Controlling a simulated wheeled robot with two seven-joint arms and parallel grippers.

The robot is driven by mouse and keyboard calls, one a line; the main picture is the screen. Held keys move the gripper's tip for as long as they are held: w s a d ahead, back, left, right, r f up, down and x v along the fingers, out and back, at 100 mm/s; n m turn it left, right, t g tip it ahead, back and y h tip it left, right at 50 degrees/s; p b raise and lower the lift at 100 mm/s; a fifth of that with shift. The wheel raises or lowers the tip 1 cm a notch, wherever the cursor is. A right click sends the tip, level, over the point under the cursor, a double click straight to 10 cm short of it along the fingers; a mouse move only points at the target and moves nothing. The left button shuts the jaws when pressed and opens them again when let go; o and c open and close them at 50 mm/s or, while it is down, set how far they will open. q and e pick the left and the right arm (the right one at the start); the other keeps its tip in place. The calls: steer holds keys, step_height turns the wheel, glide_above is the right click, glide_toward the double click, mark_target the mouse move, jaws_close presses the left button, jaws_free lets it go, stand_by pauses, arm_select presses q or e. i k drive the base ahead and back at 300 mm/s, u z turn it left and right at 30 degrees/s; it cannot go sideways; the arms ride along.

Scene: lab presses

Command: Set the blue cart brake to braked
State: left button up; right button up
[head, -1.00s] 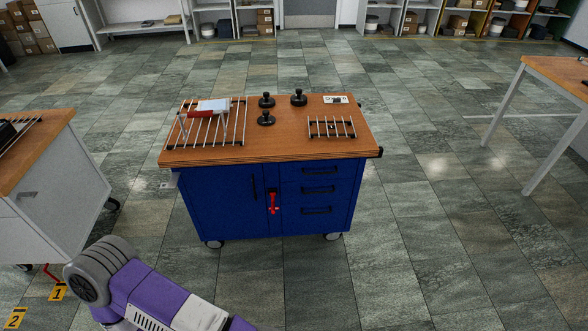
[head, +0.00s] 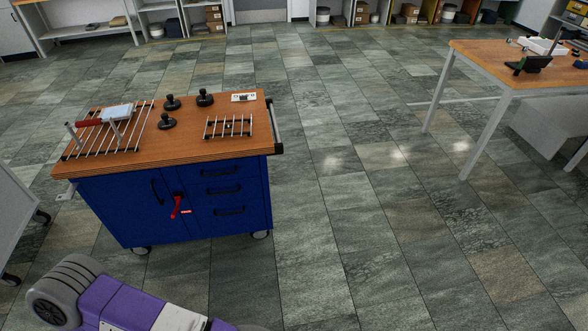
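The blue cart (head: 130,210) stands at the left of the head view, with a wooden top, a door and drawers on its front, and small wheels. A red brake lever (head: 176,206) hangs on its front, tilted, beside a small red label. The label is too small to read. Part of my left arm (head: 125,303) shows at the lower left, in front of the cart and apart from it. Neither gripper is in view.
On the cart top are a wire rack (head: 85,146), a smaller rack (head: 228,135) and black knobbed pieces (head: 205,97). A wooden table (head: 500,70) stands at the right. A grey cabinet (head: 12,225) is at the left edge. The floor between cart and table is clear.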

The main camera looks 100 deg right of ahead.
mark_target(178, 197)
steer(key=k, duration=1.45)
steer(key=z, duration=3.05)
steer(key=k, duration=0.65)
steer(key=z, duration=0.7)
steer(key=i, duration=1.35)
steer(key=u, duration=0.55)
steer(key=i, duration=1.45)
steer(key=u, duration=1.6)
steer(key=i, duration=0.4)
steer(key=u, duration=0.35)
